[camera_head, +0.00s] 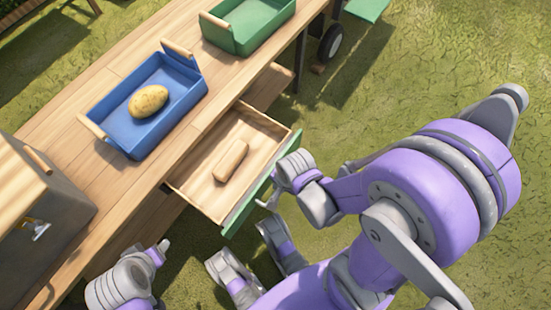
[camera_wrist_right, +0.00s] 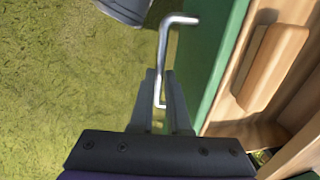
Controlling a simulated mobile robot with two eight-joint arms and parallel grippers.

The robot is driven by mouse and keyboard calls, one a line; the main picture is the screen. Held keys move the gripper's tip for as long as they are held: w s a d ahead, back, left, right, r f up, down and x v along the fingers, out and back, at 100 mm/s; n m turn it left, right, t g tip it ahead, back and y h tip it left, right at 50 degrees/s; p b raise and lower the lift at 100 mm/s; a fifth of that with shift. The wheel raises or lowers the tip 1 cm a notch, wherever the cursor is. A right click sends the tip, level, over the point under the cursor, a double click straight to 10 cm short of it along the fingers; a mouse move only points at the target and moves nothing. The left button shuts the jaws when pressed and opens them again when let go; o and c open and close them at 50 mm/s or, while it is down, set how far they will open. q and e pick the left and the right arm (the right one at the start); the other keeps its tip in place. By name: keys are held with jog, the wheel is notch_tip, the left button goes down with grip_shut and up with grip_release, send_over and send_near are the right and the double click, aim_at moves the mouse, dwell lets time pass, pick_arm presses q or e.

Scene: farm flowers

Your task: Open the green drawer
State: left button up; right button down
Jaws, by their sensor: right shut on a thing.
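The green drawer (camera_head: 262,185) stands pulled out from under the wooden table; its green front faces my right arm and its wooden inside shows. A light wooden block (camera_head: 230,161) lies in it and also shows in the right wrist view (camera_wrist_right: 272,68). My right gripper (camera_head: 271,197) is at the drawer front. In the right wrist view the metal handle (camera_wrist_right: 163,60) runs down between the fingers of this gripper (camera_wrist_right: 160,100), which are shut on it. My left gripper (camera_head: 160,250) is at the lower left, apart from the drawer; its jaws are too small to judge.
On the wooden table (camera_head: 95,175), a blue tray (camera_head: 128,140) holds a potato (camera_head: 148,101). A green tray (camera_head: 255,38) stands farther back. A box with a wooden top (camera_head: 30,220) is at the left. Grass is open to the right of the drawer.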

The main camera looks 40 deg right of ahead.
jog(key=c, duration=0.9)
grip_release()
jog(key=r+p, duration=0.2)
jog(key=r, duration=0.1)
jog(key=s+r+p, duration=0.1)
jog(key=r+p, duration=0.1)
jog(key=r, duration=0.2)
jog(key=s+r+p, duration=0.1)
jog(key=r+p, duration=0.1)
jog(key=r, duration=0.1)
jog(key=shift+d+r, duration=0.35)
jog(key=shift+w, duration=0.1)
